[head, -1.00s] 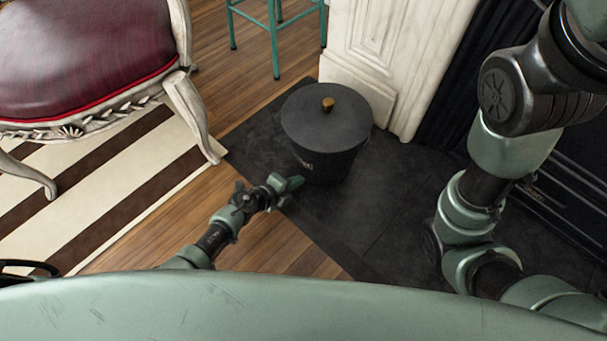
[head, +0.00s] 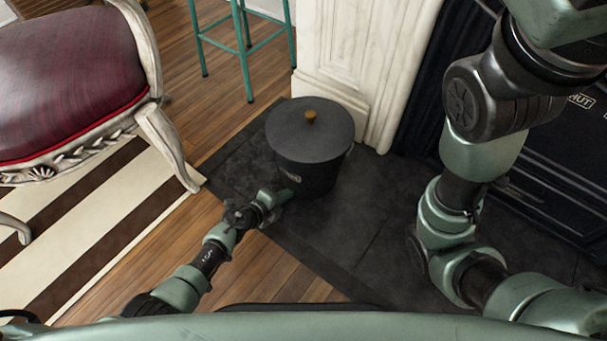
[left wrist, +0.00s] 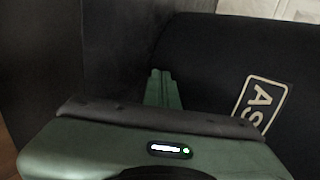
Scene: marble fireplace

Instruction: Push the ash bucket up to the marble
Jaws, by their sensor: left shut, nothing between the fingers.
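The ash bucket (head: 305,165) is black with a flat lid and a wooden knob, and stands upright on the dark hearth. In the head view its lid overlaps the foot of the white marble surround (head: 340,60), so any gap between them is hidden. My left gripper (head: 281,196) is shut and empty, low at the bucket's near left side. In the left wrist view the green fingers (left wrist: 163,88) point at the bucket's dark wall (left wrist: 215,70), left of its pale label (left wrist: 260,103). I cannot tell whether they touch it. My right gripper is out of view.
A red-seated chair (head: 75,75) stands at the left on a striped rug (head: 95,225). A teal stool (head: 243,50) stands behind. The black fireplace (head: 560,150) is at the right. Bare dark hearth (head: 375,225) lies right of the bucket.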

